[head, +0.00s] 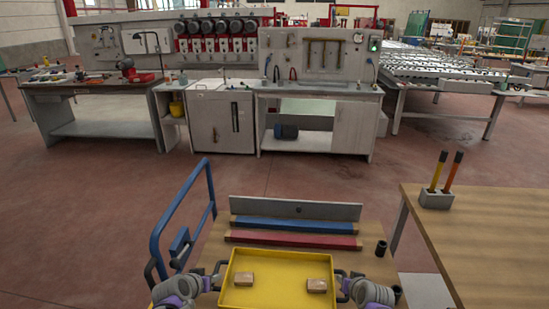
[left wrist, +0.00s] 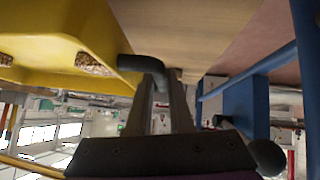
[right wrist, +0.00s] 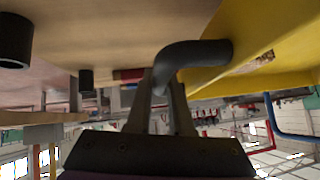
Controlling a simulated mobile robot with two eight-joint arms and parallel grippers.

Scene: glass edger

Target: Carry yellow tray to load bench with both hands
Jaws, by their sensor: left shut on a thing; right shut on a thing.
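The yellow tray (head: 276,262) is at the bottom middle of the head view, with two small brown blocks (head: 244,279) in it, one towards each side. My left gripper (head: 214,277) is shut on the tray's dark left handle, which shows in the left wrist view (left wrist: 143,63). My right gripper (head: 342,277) is shut on the tray's dark right handle, which shows in the right wrist view (right wrist: 195,52). The tray looks level, over or on a wooden-topped cart (head: 376,268); I cannot tell whether it touches. The load bench cannot be told for certain among the benches in view.
A blue cart rail (head: 186,226) rises left of the tray. Grey, blue (head: 292,225) and red bars lie beyond it. Across open floor (head: 130,215) are a grey workbench (head: 318,92) and a cluttered bench (head: 90,85).

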